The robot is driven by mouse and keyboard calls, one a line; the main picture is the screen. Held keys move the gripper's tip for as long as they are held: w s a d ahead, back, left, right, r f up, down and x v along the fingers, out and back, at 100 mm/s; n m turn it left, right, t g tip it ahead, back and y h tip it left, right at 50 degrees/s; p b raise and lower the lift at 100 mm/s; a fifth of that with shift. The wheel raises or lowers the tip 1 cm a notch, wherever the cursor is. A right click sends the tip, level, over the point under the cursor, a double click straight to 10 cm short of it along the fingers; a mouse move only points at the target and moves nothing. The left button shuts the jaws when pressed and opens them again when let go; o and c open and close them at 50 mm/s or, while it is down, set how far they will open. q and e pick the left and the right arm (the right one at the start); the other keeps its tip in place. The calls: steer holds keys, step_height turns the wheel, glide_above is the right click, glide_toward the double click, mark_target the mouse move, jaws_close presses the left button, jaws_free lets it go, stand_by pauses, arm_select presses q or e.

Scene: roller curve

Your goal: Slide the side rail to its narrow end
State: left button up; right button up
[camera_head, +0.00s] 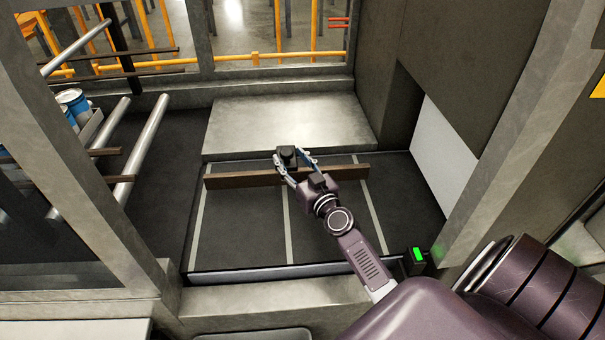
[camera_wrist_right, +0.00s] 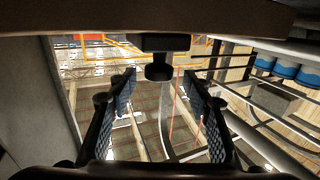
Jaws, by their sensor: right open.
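The side rail (camera_head: 240,179) is a long dark brown bar lying across a dark bed with pale lines. A black knob (camera_head: 287,153) shows at its far side, near the middle. My right gripper (camera_head: 296,160) is over the rail, with its fingers apart around or beside the knob. In the right wrist view the black knob (camera_wrist_right: 158,70) hangs from a dark block between the open fingers (camera_wrist_right: 159,84), with a gap on both sides. The rail's underside (camera_wrist_right: 230,17) seems to fill the top of that view. My left gripper is not in view.
A pale metal plate (camera_head: 285,120) lies behind the bed. A grey post (camera_head: 510,120) stands at right, near a small box with a green light (camera_head: 417,254). Metal rollers (camera_head: 142,150) and blue cans (camera_head: 72,98) are at left. The bed's near part is clear.

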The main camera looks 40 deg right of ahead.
steer(key=s+a, duration=0.1)
steer(key=s, duration=0.8)
steer(key=shift+a, duration=0.25)
